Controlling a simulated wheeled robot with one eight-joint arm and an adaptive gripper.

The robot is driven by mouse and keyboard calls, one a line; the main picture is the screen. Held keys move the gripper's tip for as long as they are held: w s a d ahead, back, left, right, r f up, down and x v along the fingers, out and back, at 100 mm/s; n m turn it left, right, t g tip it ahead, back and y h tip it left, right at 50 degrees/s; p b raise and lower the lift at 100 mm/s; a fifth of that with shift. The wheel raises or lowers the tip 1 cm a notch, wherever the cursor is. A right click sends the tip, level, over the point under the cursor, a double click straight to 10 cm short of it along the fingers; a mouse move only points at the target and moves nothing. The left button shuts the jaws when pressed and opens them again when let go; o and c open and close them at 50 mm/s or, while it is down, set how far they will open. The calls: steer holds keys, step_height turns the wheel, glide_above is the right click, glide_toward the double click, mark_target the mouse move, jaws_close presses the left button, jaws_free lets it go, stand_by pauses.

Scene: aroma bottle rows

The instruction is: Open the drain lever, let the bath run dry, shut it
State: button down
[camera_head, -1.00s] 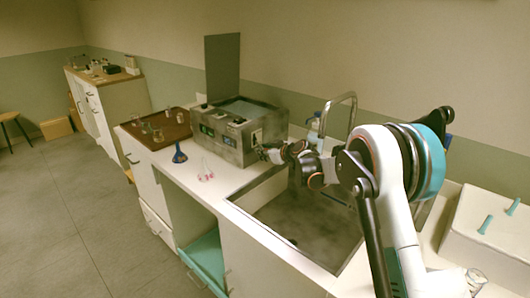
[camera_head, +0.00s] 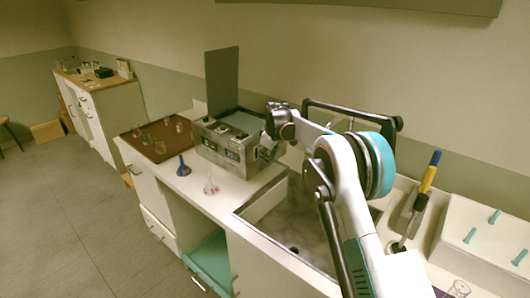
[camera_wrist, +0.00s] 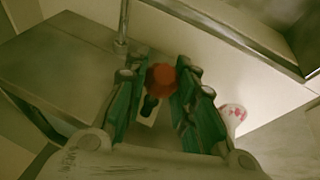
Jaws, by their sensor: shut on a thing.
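The bath is a grey metal box (camera_head: 226,148) on the counter, its lid (camera_head: 222,76) standing upright at the back. My gripper (camera_head: 264,153) is at the right end of the bath, low beside its wall. In the wrist view its green fingers (camera_wrist: 160,88) are shut on the red knob (camera_wrist: 161,76) of the drain lever. A dark slotted plate (camera_wrist: 149,108) shows just below the knob. The knob is hidden in the head view by my gripper. I cannot tell the lever's position or the water level.
The sink (camera_head: 262,205) lies below my arm. A blue flask (camera_head: 183,167) and a flask with pink contents (camera_head: 211,187) stand in front of the bath. A brown tray (camera_head: 140,143) with glassware is to the left. A white block with teal pegs (camera_head: 478,235) stands at right.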

steer(key=shift+w+a+r+g+h+p, duration=0.15)
steer(key=shift+r+g+h+p, duration=0.25)
steer(key=shift+p, duration=0.2)
steer(key=shift+w+a+r+g+h+p, duration=0.1)
steer(key=shift+r+g+h+p, duration=0.25)
steer(key=shift+p, duration=0.2)
steer(key=shift+h, duration=0.25)
steer(key=c, duration=1.3)
jaws_free()
steer(key=shift+a, duration=0.1)
steer(key=v, duration=1.2)
